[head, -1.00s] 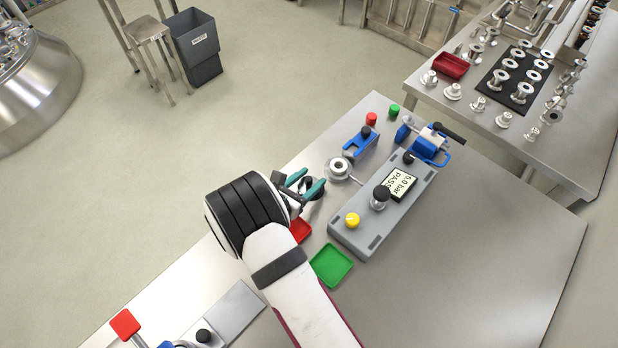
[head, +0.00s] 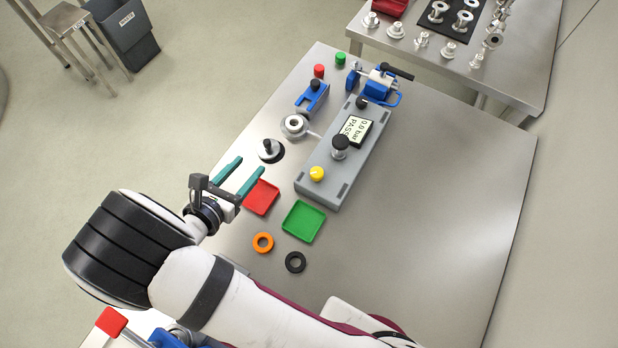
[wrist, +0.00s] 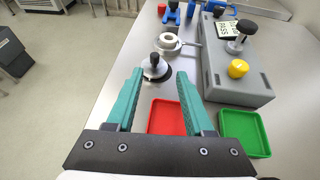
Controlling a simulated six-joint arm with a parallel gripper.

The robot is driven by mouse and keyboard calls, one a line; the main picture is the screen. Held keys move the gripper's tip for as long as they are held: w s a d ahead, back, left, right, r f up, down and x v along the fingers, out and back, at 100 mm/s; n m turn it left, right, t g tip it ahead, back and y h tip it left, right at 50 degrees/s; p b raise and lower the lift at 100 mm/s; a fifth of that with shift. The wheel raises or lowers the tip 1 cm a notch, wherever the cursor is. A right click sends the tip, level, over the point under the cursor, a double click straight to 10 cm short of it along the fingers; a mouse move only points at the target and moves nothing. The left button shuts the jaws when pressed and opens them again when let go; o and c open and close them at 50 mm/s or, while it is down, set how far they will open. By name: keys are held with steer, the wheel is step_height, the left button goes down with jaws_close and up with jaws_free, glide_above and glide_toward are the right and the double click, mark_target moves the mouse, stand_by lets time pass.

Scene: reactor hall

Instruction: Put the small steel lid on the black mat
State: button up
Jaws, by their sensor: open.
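The small steel lid (head: 268,147), a pale disc with a black knob, sits on the round black mat (head: 277,158). The mat's dark edge shows mainly at the lid's right and near side, so the lid looks off-centre. In the wrist view the lid (wrist: 154,66) stands upright just beyond the fingertips, with the mat's dark edge (wrist: 168,76) beside it. My gripper (head: 249,167) is open and empty, its teal fingers apart and pointing toward the lid without touching it.
A red tray (head: 262,197) and a green tray (head: 304,222) lie near my gripper. An orange ring (head: 263,242) and a black ring (head: 296,262) lie nearer. A steel flange (head: 294,126) and the grey test unit (head: 325,185) stand beyond and right. The table's right side is clear.

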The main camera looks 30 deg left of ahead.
steer(key=w+d+r+m+g+h, duration=0.1)
steer(key=w+d+r+m+h, duration=0.1)
steer(key=w+d+m, duration=0.1)
steer(key=w+d+r+m+h, duration=0.2)
steer(key=d+m, duration=0.1)
steer(key=d, duration=0.2)
steer(key=w+d+r+m+g+h, duration=0.1)
steer(key=w+d+r+m+h, duration=0.1)
steer(key=d, duration=0.3)
steer(key=shift+w+r+m+g, duration=0.3)
steer(key=shift+w+r+m, duration=0.15)
steer(key=shift+w+m, duration=0.4)
steer(key=s+d+r+m+g+h, duration=0.1)
steer(key=d+r+m+g, duration=0.15)
steer(key=d+m, duration=0.4)
steer(key=s+d+r+m+g+h, duration=0.1)
steer(key=s+d+r+m+g, duration=0.1)
steer(key=d+m+g, duration=0.4)
steer(key=s+d+r+m+g, duration=0.15)
steer(key=d+m, duration=0.25)
steer(key=d, duration=0.4)
steer(key=s+d+r+m+g+y, duration=0.1)
steer(key=s+m+y, duration=0.7)
steer(key=m, duration=0.8)
steer(key=shift+s+d+r, duration=0.25)
steer(key=shift+s+r, duration=0.65)
steer(key=shift+s, duration=0.25)
